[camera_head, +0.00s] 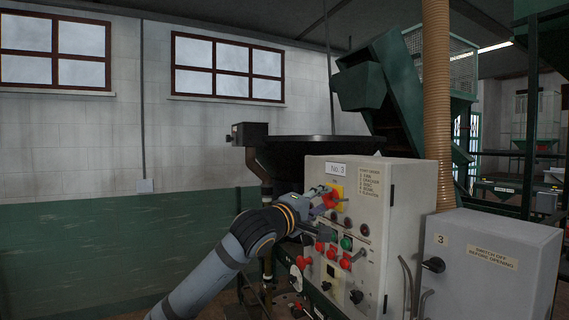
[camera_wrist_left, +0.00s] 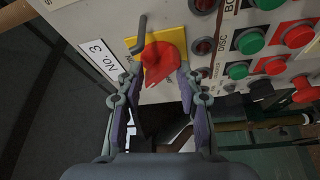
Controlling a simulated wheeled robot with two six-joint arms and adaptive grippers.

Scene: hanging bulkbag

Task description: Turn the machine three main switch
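The machine three main switch is a red rotary knob (camera_head: 333,199) on a yellow plate (camera_head: 338,188), just below the "No. 3" label (camera_head: 336,168) on the grey control panel. In the left wrist view the red knob (camera_wrist_left: 158,62) sits on its yellow plate (camera_wrist_left: 175,37), with a grey bent rod beside it. My left gripper (camera_head: 322,193) is at the knob. In the wrist view its two fingers (camera_wrist_left: 161,78) are spread, one on each side of the knob's near part; I cannot tell whether they touch it. My right gripper is not in view.
Below the switch, the panel carries several red and green buttons (camera_head: 346,243) and dark indicator lamps, close under my left arm. A grey box (camera_head: 490,262) marked 3 with a black knob stands at right. A ribbed tan hose (camera_head: 437,100) hangs behind the panel.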

